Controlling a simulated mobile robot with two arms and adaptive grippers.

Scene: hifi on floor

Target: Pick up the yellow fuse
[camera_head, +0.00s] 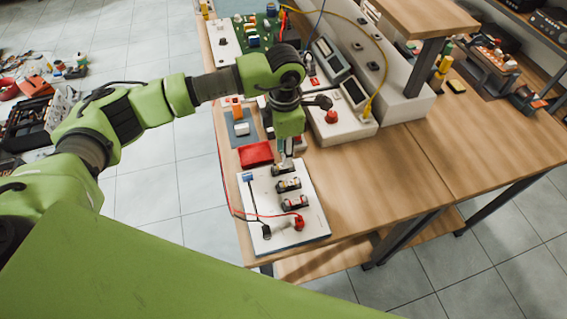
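A white board (262,197) lies on the wooden bench near its front left corner. It carries a row of small fuse holders; the middle one (288,185) and the lower one (295,203) show, each with a small cylindrical part. I cannot tell for sure which part is the yellow fuse. My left gripper (286,162) points down over the upper end of the board, at the top holder (282,170), which it partly covers. Its fingers are too small to tell whether they are open or shut, or touching anything. My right gripper is not in view.
A red tray (256,154) lies just above the board. A red lead and a dark lead run to the board's lower end. A white box with a red button (340,125) stands right of my gripper. The bench (375,185) right of the board is clear.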

